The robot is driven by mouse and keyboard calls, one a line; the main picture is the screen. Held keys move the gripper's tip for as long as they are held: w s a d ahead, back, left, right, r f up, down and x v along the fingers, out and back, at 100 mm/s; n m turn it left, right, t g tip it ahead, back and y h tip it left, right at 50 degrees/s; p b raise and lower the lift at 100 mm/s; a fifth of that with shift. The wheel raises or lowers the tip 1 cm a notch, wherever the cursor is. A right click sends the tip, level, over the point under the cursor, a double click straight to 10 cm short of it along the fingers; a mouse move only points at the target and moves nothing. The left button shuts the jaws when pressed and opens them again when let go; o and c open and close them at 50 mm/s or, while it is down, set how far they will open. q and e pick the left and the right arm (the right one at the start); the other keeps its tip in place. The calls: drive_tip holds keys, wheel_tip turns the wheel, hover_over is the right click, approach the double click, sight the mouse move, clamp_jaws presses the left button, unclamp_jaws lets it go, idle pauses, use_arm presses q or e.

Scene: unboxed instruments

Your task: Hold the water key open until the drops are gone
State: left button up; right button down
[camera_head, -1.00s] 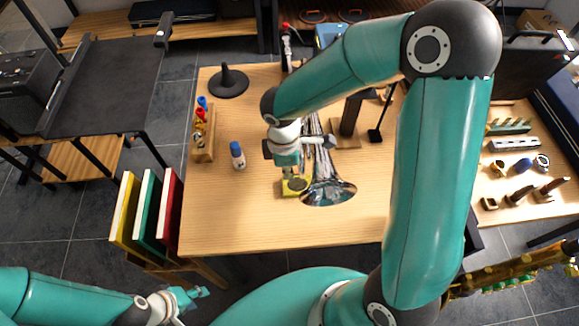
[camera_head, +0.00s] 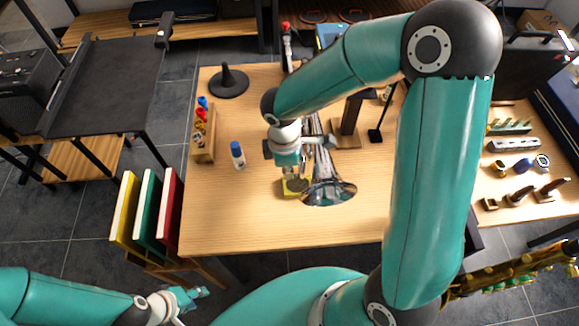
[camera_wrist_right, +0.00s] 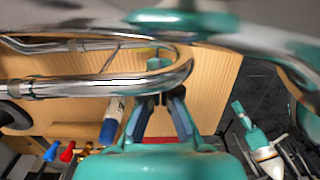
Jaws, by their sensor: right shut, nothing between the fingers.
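A silver brass instrument lies on the wooden table, its flared bell (camera_head: 328,192) toward me. In the right wrist view its curved tube (camera_wrist_right: 110,85) crosses close in front of my right gripper (camera_wrist_right: 160,98). In the head view my right gripper (camera_head: 290,174) points down beside the bell, above a small yellow pad or dish (camera_head: 296,187). Its fingers are shut and empty; I cannot tell whether they touch the tube. The water key and any drops cannot be made out. My left gripper (camera_head: 195,293) is low at the left, away from the table; its opening is unclear.
A blue-capped bottle (camera_head: 238,156) and a rack with coloured items (camera_head: 204,135) stand left of the instrument. A black cone stand (camera_head: 229,82) is behind them. A dark wooden stand (camera_head: 350,115) is at the right. The table's front left (camera_head: 230,215) is clear.

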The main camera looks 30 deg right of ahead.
drive_tip(key=shift+r, duration=0.1)
idle(0.8)
drive_tip(key=shift+r+p, duration=0.65)
drive_tip(key=shift+r, duration=0.1)
drive_tip(key=shift+r+p, duration=0.35)
wheel_tip(320, 180, up, 4)
drive_tip(key=p, duration=0.3)
wheel_tip(320, 180, up, 9)
drive_tip(key=b, duration=0.1)
